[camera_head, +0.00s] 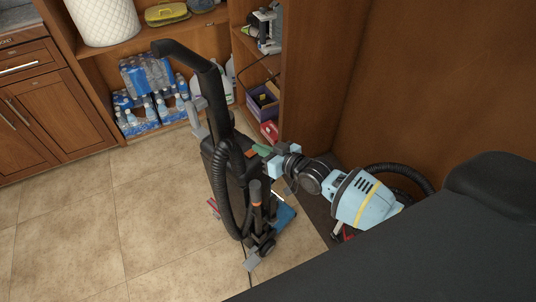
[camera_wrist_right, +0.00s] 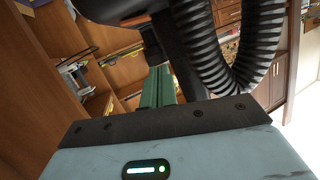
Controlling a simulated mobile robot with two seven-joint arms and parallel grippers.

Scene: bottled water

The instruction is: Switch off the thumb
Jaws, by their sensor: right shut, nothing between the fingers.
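No thumb can be made out. A black upright vacuum cleaner (camera_head: 225,165) stands on the tiled floor, its handle rising toward the back left. A small orange patch (camera_head: 252,154) shows on its upper body; I cannot tell if it is a switch. My right gripper (camera_head: 262,150) is beside the upper body, its green fingers shut and empty close to that patch. Contact cannot be told. In the right wrist view the shut green fingers (camera_wrist_right: 157,88) point at the dark vacuum body, and its ribbed hose (camera_wrist_right: 238,55) curves at the right. My left gripper is not in view.
Packs of bottled water (camera_head: 150,110) sit on the low shelf at the back, with white jugs (camera_head: 230,75) beside them. Wooden cabinets (camera_head: 45,110) stand at left, a brown wooden wall (camera_head: 430,90) at right. The tiled floor (camera_head: 110,220) at left is clear.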

